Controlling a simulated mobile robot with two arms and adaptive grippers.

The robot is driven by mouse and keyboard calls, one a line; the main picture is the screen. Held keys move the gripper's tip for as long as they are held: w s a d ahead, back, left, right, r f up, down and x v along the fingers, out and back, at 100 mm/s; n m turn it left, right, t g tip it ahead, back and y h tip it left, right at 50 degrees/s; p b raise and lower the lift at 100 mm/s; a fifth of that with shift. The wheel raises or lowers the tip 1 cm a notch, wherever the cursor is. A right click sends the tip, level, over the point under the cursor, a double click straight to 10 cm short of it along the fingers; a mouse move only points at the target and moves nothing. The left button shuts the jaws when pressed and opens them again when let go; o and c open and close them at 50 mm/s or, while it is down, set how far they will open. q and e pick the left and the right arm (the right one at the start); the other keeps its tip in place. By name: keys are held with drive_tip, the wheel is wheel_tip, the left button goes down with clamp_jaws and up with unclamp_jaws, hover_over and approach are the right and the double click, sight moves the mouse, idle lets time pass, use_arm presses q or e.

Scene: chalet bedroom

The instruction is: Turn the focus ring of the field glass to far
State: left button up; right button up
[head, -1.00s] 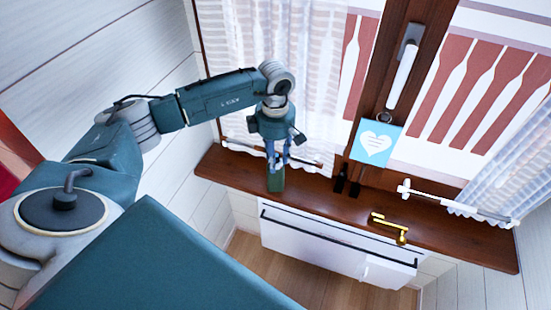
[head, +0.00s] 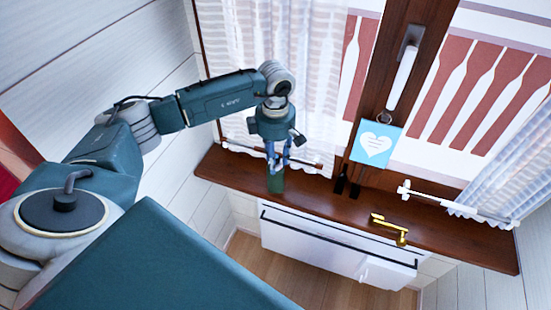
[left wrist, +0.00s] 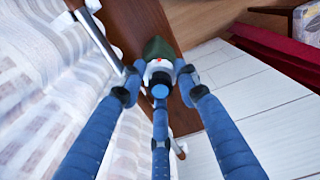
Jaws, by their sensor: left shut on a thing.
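The field glass (head: 276,184) is a small dark green body standing on the brown window sill. In the left wrist view the green field glass (left wrist: 158,47) shows beyond the fingers, with a pale ring and a small red mark at its near end. My left gripper (head: 278,163) comes down on it from above; its fingers (left wrist: 158,86) are shut around the near end. The fingers hide part of that end, and I cannot read any focus marking. My right gripper is not in view.
The wooden sill (head: 330,203) runs along the window, with lace curtains (head: 270,70) close behind the gripper. A brass crank (head: 390,228) and a blue heart card (head: 376,144) are to the right. A white radiator (head: 330,250) is below the sill.

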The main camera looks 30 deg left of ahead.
use_arm(q)
drive_tip(key=o, duration=1.1)
drive_tip(key=shift+o, duration=0.2)
wheel_tip(320, 180, up, 12)
drive_tip(key=shift+c, duration=0.5)
